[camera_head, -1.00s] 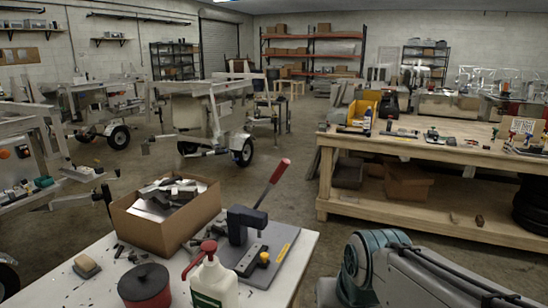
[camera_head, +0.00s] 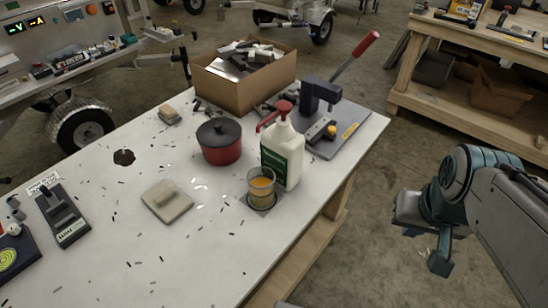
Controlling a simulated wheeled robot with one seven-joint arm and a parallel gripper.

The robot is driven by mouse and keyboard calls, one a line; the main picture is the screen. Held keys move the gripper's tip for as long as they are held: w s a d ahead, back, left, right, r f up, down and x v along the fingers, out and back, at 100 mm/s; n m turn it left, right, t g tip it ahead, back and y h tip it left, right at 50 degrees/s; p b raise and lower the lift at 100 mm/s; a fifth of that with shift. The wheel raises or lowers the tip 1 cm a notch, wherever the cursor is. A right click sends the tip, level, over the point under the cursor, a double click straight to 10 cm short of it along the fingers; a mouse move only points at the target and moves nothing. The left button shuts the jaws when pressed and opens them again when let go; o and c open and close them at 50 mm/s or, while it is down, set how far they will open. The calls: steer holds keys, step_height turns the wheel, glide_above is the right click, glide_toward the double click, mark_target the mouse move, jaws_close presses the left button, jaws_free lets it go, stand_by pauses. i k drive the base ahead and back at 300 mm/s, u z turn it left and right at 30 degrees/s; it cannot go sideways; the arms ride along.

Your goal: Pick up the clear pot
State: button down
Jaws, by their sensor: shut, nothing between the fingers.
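The clear pot (camera_head: 261,189) is a small see-through cup with orange-yellow contents. My gripper (camera_head: 439,262) is at the right, beyond the table edge and over the floor. It is shut, empty and well apart from the pot; its fingertips are small and hard to make out.
A red pot with a dark lid (camera_head: 219,141) stands left of the clear pot. A cardboard box (camera_head: 243,86) of metal parts and a lever press (camera_head: 322,100) stand behind. Small dark bits litter the tabletop; floor separates arm and table.

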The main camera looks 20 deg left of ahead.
mark_target(261, 179)
steer(key=u, duration=3.35)
steer(key=k, duration=1.05)
steer(key=z, duration=1.6)
steer(key=i, duration=0.7)
steer(key=z, duration=0.05)
